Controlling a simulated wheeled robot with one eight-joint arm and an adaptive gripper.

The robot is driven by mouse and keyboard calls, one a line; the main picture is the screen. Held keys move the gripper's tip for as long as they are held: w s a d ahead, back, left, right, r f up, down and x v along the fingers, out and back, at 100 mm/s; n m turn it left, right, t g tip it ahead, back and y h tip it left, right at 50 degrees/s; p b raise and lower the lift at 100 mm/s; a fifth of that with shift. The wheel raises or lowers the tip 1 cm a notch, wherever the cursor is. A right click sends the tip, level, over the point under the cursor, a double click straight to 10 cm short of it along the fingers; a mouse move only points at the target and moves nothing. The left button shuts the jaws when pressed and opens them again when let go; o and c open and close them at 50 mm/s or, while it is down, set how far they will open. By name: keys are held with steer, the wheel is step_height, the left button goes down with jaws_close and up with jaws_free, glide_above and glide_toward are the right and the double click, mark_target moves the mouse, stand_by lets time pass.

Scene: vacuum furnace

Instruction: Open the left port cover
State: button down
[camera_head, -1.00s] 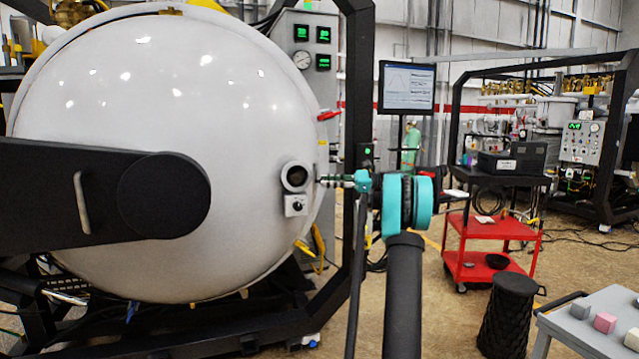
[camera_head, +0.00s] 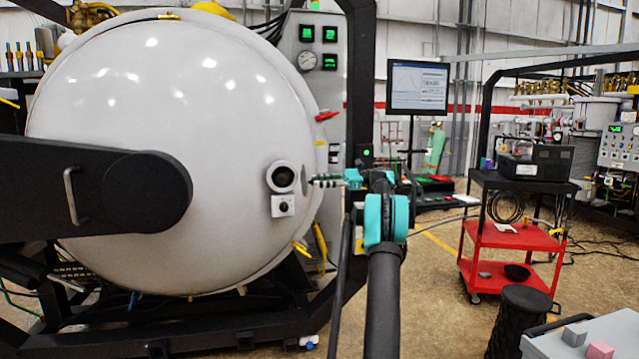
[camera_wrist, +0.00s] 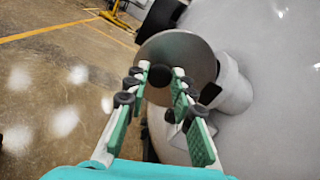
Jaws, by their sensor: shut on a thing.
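The port cover (camera_wrist: 188,52) is a round grey disc, standing out from the round port tube (camera_wrist: 236,88) in the wrist view. In the head view the cover (camera_head: 308,181) is a thin, nearly edge-on sliver to the right of the port (camera_head: 283,178), whose dark opening shows uncovered. The port sits on the large white dome door (camera_head: 160,150). My gripper (camera_wrist: 160,77) is shut on the cover's black knob (camera_wrist: 160,74), with a fingertip on each side. In the head view my gripper (camera_head: 322,182) reaches leftward to the cover. The cover's hinge is hidden.
A small box with a black knob (camera_head: 283,206) is just below the port. A dark frame post (camera_head: 360,70) and a control panel (camera_head: 318,85) stand behind my arm. A red cart (camera_head: 505,237), a black stool (camera_head: 517,322) and a grey table (camera_head: 570,340) are at right.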

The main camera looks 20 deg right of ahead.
steer(key=c, duration=1.3)
jaws_free()
step_height(320, 180, up, 10)
